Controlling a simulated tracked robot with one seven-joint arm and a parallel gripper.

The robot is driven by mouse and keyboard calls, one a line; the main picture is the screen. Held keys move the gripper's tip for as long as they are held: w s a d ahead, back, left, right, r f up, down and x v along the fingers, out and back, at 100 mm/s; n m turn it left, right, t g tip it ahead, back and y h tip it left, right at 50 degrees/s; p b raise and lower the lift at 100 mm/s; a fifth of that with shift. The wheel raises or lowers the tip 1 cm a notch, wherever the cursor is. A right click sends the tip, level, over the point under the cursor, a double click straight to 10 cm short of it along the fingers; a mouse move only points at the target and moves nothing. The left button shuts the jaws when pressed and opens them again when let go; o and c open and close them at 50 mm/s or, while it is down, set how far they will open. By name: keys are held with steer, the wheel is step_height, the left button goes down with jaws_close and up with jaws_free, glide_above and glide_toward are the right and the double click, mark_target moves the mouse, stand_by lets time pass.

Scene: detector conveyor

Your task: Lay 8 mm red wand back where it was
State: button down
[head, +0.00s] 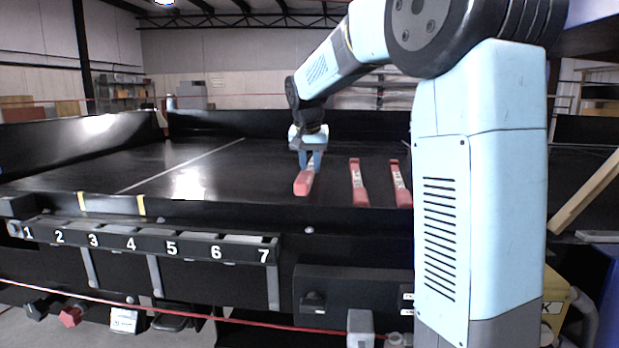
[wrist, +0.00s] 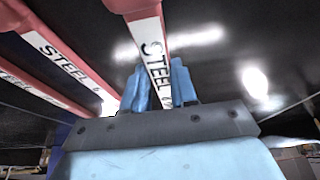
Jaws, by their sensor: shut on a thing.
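My gripper (head: 310,158) is over the black conveyor belt in the head view, shut on a red wand (head: 304,183). In the wrist view the held wand (wrist: 153,58) runs between the two blue fingers (wrist: 161,88). It has a white label reading STEEL; its size mark is hidden at the fingers, so I cannot read 8 mm. Its wide red end points toward the near side of the belt. I cannot tell whether it touches the belt or hangs just above it.
Two more red wands, a middle one (head: 358,185) and a right one (head: 399,185), lie to the right, roughly parallel. A rail numbered 1 to 7 (head: 150,243) runs along the near edge. The belt (head: 225,168) is clear to the left, with a white line across it.

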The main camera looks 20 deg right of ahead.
steer(key=shift+w+f, duration=0.2)
steer(key=shift+f, duration=0.05)
steer(key=shift+w+f, duration=0.2)
steer(key=shift+f, duration=1.55)
steer(key=c, duration=0.9)
jaws_free()
steer(key=v, duration=1.2)
